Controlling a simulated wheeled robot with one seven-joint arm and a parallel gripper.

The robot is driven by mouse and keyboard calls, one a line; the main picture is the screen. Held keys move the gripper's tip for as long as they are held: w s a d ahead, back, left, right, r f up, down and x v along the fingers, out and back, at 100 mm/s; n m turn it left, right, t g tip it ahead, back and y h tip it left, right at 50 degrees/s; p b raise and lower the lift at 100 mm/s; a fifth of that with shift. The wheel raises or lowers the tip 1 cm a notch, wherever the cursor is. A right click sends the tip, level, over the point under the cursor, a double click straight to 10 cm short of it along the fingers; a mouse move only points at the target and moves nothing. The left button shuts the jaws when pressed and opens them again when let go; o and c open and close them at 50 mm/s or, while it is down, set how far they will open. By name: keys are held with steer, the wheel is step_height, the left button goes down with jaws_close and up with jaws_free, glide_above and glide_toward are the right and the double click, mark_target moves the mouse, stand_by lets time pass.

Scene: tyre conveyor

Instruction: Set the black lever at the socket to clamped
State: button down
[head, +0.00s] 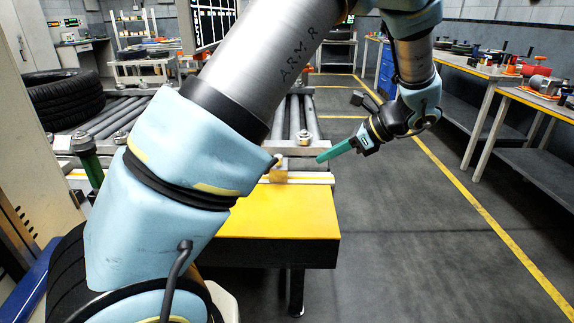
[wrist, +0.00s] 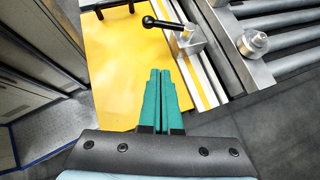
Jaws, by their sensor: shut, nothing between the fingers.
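The black lever (wrist: 162,22) shows in the wrist view, with a round black knob at its left end. Its right end meets a metal block, the socket (wrist: 191,43), at the edge of the yellow table. The lever lies roughly crosswise, pointing left over the yellow surface. My gripper (wrist: 160,72) has its green fingers together with nothing between them. The fingertips are below and left of the socket in the wrist view, apart from the lever. In the head view my gripper (head: 320,158) is right of a small brass-coloured block (head: 279,172); the lever itself is mostly hidden there by my arm.
A yellow table top (head: 275,224) lies below, with metal rollers (wrist: 275,55) and a round metal fitting (wrist: 252,43) to the right in the wrist view. A black handle (wrist: 112,8) stands on the table. Tyres (head: 65,98) lie at left. The right floor is open.

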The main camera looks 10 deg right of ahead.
mark_target(272, 165)
steer(key=p+x, duration=0.2)
steer(key=x, duration=0.7)
steer(key=shift+w+a+f, duration=0.15)
steer(key=shift+a+f, duration=0.05)
steer(key=shift+a, duration=0.05)
steer(key=shift+w+a+r+p, duration=0.1)
steer(key=shift+w+a+p, duration=0.15)
steer(key=shift+a, duration=0.3)
steer(key=shift+w+a+r+p, duration=0.1)
steer(key=shift+w+a+p, duration=0.05)
steer(key=shift+w+a, duration=0.7)
steer(key=shift+a, duration=0.3)
steer(key=shift+a, duration=0.1)
